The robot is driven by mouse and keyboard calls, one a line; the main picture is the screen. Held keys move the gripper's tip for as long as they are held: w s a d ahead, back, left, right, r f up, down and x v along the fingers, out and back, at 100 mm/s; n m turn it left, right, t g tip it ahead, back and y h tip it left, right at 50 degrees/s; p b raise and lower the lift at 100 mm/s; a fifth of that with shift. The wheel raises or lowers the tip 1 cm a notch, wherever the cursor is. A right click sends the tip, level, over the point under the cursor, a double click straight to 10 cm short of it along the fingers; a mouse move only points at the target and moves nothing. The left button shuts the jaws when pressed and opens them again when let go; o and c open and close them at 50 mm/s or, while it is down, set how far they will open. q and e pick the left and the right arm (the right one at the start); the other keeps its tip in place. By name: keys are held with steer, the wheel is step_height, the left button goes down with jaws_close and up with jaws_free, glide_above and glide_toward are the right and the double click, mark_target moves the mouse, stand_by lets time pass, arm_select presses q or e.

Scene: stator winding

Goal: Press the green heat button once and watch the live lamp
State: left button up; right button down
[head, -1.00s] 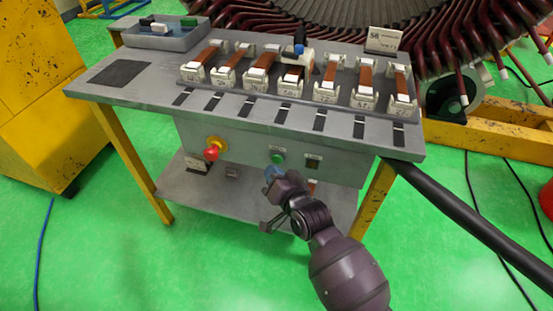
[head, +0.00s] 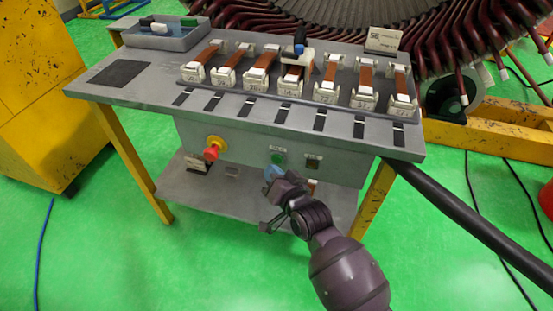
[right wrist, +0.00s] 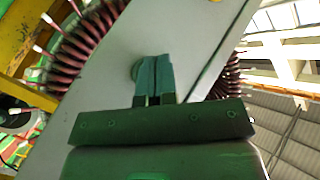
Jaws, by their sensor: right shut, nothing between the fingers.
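The green button (head: 278,157) is on the grey front panel of the bench, under a small label. My right gripper (head: 272,173) is just below and in front of it, with its bluish fingertips shut and empty. In the right wrist view the shut fingers (right wrist: 154,78) point at the panel and overlap a round rim (right wrist: 136,70), probably the button's. I cannot tell whether they touch it. A small dark square fitting (head: 313,162) right of the button may be the live lamp; no glow shows on it. My left gripper is not in view.
A red knob on a yellow base (head: 212,149) is further left on the panel. The bench top (head: 150,88) holds a row of copper-strapped clamps and a grey tray (head: 165,42). A thick black cable (head: 465,220) runs at the right. A lower shelf (head: 190,205) lies under the panel.

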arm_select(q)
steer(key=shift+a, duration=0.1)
arm_select(e)
steer(key=shift+w, duration=0.1)
stand_by(0.6)
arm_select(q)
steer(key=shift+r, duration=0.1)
arm_select(e)
steer(key=shift+w+d, duration=0.15)
steer(key=shift+w, duration=0.15)
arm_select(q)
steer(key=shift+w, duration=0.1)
arm_select(e)
steer(key=shift+w+d, duration=0.1)
steer(key=shift+w, duration=0.25)
stand_by(0.5)
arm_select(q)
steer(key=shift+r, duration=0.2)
arm_select(e)
steer(key=shift+s, duration=0.1)
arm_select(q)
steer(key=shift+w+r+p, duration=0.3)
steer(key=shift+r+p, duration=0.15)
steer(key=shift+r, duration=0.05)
arm_select(e)
steer(key=shift+s+a, duration=0.25)
steer(key=shift+s, duration=0.45)
